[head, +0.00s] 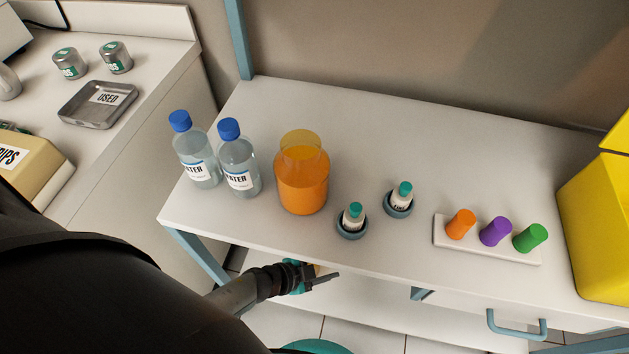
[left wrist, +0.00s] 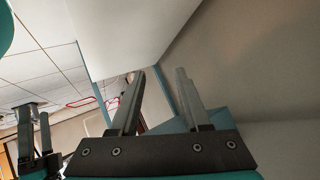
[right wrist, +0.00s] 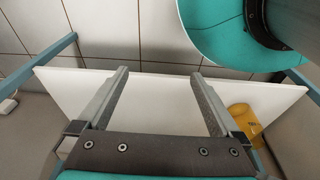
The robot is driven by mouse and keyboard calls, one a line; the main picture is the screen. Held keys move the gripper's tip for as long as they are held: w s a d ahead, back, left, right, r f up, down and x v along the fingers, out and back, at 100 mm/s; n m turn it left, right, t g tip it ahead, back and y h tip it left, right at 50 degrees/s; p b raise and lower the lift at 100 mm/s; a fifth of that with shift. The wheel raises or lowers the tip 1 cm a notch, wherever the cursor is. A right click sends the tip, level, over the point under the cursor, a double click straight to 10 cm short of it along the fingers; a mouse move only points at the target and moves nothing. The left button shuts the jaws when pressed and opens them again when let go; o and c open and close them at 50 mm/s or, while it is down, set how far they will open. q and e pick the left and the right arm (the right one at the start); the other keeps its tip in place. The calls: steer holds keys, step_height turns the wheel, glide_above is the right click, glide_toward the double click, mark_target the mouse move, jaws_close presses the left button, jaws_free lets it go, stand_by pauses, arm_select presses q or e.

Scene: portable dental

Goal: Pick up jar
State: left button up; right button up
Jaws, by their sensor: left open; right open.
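A translucent orange jar (head: 302,183), tall with a paler top, stands upright on the white tabletop, right of two water bottles. My left gripper (head: 326,278) is in front of and below the tabletop's front edge, apart from the jar. In the left wrist view it (left wrist: 160,73) is open with nothing between its fingers. My right gripper (right wrist: 160,74) is open and empty over a white surface in the right wrist view. A yellow-orange object (right wrist: 245,118) lies beside its right finger, partly hidden; I cannot tell whether it is a jar.
Two water bottles (head: 196,160) (head: 239,167) stand left of the jar. Two small bottles in holders (head: 352,222) (head: 398,200) stand at its right. A rack (head: 487,248) holds orange, purple and green cylinders. A yellow bin (head: 597,225) is at far right. The back of the tabletop is clear.

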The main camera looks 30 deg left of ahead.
arm_select(q)
steer(key=d+f+m+g+h+b, duration=0.35)
steer(key=m+g+b, duration=0.3)
steer(key=m, duration=0.35)
arm_select(e)
steer(key=shift+w+a+r+t+b, duration=0.65)
steer(key=shift+w+r+t+b, duration=0.85)
steer(key=shift+w+r+b, duration=3.55)
arm_select(q)
steer(key=a+f+y, duration=0.3)
steer(key=a, duration=0.1)
steer(key=w+a+f+m+g+y+b, duration=0.1)
steer(key=a+f+y, duration=0.2)
steer(key=a, duration=0.2)
steer(key=w+a+f+m+g+y, duration=0.1)
steer(key=a+f+y, duration=0.2)
steer(key=a, duration=0.2)
steer(key=shift+a+y, duration=0.1)
steer(key=shift+y, duration=0.25)
steer(key=shift+f+b, duration=0.6)
steer(key=shift+b, duration=0.05)
steer(key=shift+f+b, duration=0.35)
steer(key=shift+f, duration=0.15)
arm_select(e)
steer(key=w+a+r+t+y, duration=0.1)
steer(key=w+a+t+y, duration=0.2)
steer(key=a+t, duration=0.3)
steer(key=shift+w+a+r+y, duration=0.25)
steer(key=shift+a+r+y, duration=0.1)
steer(key=shift+a, duration=0.2)
